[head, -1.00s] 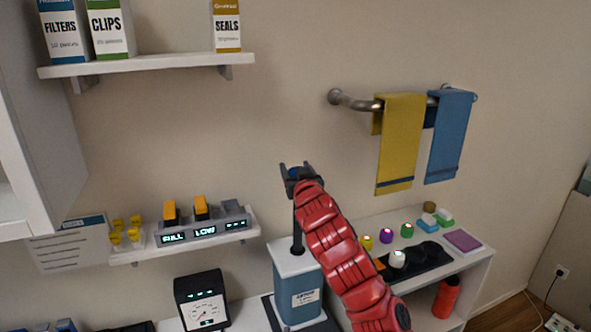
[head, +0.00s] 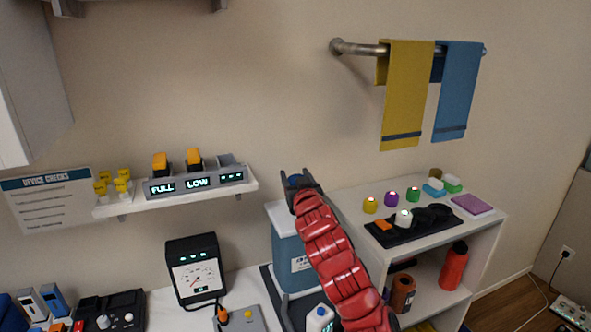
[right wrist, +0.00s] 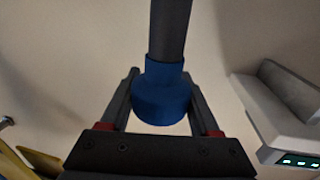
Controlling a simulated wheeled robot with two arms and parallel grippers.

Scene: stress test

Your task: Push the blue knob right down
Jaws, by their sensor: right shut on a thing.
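The blue knob (head: 295,180) sits between the fingers of my right gripper (head: 297,178) in the head view. In the right wrist view the knob (right wrist: 161,96) is between the two dark fingers, on the end of a grey rod (right wrist: 170,28). My right gripper (right wrist: 160,105) is shut on it. The blue canister (head: 290,250) with a white lid stands below the gripper on a dark mat. The gripper is just above the lid, and my red arm hides part of the canister and the rod's lower end. My left gripper is not in view.
A gauge (head: 197,270) stands left of the canister. A wall shelf (head: 180,199) with lit displays is farther left. A white cabinet (head: 475,232) with coloured buttons is at right. Towels (head: 407,95) hang on a rail above it.

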